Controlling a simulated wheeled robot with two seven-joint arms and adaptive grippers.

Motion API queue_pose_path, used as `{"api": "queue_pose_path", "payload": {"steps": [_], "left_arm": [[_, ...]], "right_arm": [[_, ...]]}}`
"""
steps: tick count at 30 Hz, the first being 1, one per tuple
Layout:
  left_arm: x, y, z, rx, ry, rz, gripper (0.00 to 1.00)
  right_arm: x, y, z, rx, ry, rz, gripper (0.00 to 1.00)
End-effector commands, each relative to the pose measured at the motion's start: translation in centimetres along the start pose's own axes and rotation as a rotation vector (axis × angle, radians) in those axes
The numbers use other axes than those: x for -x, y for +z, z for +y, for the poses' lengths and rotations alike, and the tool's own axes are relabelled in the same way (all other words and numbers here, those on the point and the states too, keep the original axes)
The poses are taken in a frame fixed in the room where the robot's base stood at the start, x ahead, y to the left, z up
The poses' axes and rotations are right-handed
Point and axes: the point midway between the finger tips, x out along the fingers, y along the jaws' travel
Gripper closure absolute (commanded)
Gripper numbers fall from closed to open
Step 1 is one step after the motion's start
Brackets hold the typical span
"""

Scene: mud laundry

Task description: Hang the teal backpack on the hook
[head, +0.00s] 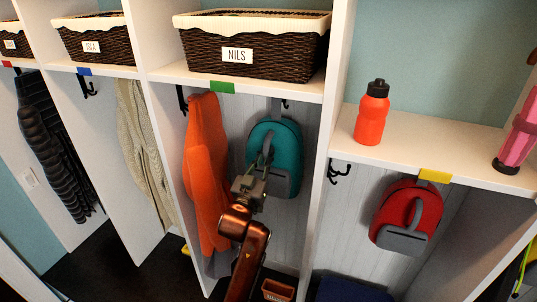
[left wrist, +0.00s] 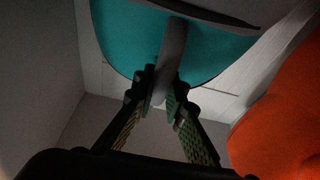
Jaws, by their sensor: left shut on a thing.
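The teal backpack (head: 287,150) is upright against the back wall of the cubby under the NILS basket. A grey loop at its top reaches up toward a dark hook (head: 284,103) under the shelf; whether the loop is on the hook is too small to tell. My left gripper (head: 256,180) is in front of the backpack, shut on its grey strap. In the left wrist view, the gripper fingers (left wrist: 163,92) pinch the grey strap (left wrist: 170,52), with the teal fabric (left wrist: 130,35) behind. My right gripper is not in view.
An orange garment (head: 205,165) hangs just left of the backpack and shows at the right in the left wrist view (left wrist: 285,115). Cubby dividers (head: 326,130) flank the space. A red backpack (head: 407,215) hangs in the right cubby, below a shelf with an orange bottle (head: 372,115).

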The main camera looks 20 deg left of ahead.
Motion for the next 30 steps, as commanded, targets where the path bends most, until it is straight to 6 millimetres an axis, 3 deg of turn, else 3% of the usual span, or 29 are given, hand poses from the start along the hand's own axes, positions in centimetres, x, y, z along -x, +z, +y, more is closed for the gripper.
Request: {"api": "queue_pose_path", "payload": {"steps": [10, 11, 19, 30], "left_arm": [[0.11, 0.06, 0.04, -0.001, 0.001, 0.005, 1.0], [0.11, 0.07, 0.04, -0.001, 0.001, 0.005, 0.88], [0.11, 0.18, 0.01, 0.0, 0.0, 0.002, 0.69], [0.51, 0.31, -0.02, 0.0, 0.0, -0.003, 0.69]], "right_arm": [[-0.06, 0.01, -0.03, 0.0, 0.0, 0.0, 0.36], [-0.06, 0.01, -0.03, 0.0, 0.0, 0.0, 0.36], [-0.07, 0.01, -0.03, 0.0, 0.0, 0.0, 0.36], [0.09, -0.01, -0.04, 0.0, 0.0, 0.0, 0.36]]}}
